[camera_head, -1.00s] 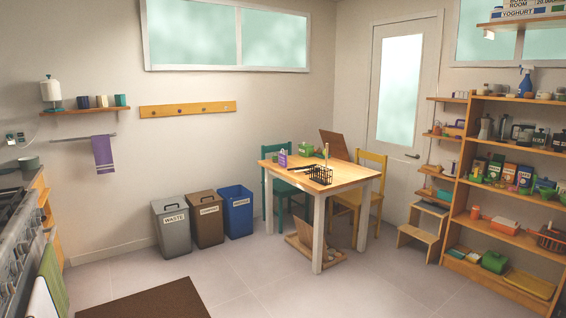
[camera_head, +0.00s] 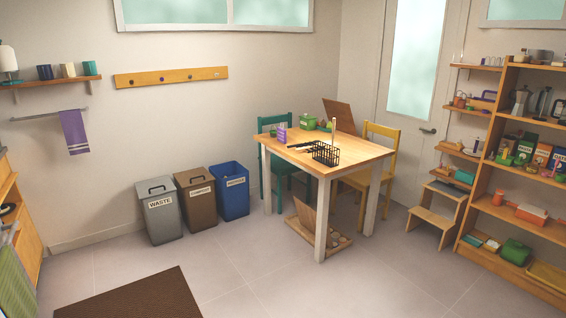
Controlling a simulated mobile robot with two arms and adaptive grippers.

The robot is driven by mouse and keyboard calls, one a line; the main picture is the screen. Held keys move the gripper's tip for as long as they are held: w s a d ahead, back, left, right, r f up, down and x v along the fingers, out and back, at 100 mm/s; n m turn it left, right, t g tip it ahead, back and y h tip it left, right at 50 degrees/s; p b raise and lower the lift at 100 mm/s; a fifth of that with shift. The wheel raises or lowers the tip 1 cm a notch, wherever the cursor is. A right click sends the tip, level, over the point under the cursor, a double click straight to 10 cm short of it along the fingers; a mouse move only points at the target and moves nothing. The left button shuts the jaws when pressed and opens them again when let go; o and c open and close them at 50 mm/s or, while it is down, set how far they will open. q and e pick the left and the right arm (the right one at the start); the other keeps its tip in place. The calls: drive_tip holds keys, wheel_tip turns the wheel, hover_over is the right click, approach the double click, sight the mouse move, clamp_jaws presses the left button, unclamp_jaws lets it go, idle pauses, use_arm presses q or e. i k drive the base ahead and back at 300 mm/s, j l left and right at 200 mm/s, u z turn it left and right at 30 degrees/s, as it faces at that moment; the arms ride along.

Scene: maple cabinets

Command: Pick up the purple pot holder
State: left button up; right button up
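I cannot make out a purple pot holder for certain. A purple cloth (camera_head: 74,132) hangs from a wall rail at the left; it looks like a towel. A small upright purple item (camera_head: 282,135) stands on the wooden table (camera_head: 355,154), near its far left corner. A purple item (camera_head: 488,96) also shows on the small wall shelves at the right, too small to identify. Neither of my grippers is in view.
Three bins, grey (camera_head: 159,211), brown (camera_head: 197,198) and blue (camera_head: 230,190), stand by the wall. A teal chair (camera_head: 274,122) and a yellow chair (camera_head: 381,132) flank the table. A step stool (camera_head: 436,213) and stocked shelf (camera_head: 520,220) stand right. The front floor is open, with a brown mat (camera_head: 135,296).

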sight(281, 133)
drive_tip(key=i+j+u, duration=0.25)
drive_tip(key=i+u, duration=0.15)
drive_tip(key=i, duration=0.3)
drive_tip(key=i+u, duration=0.35)
drive_tip(key=i, duration=0.3)
drive_tip(key=i+l+u, duration=0.2)
drive_tip(key=i+u, duration=0.2)
drive_tip(key=i, duration=0.3)
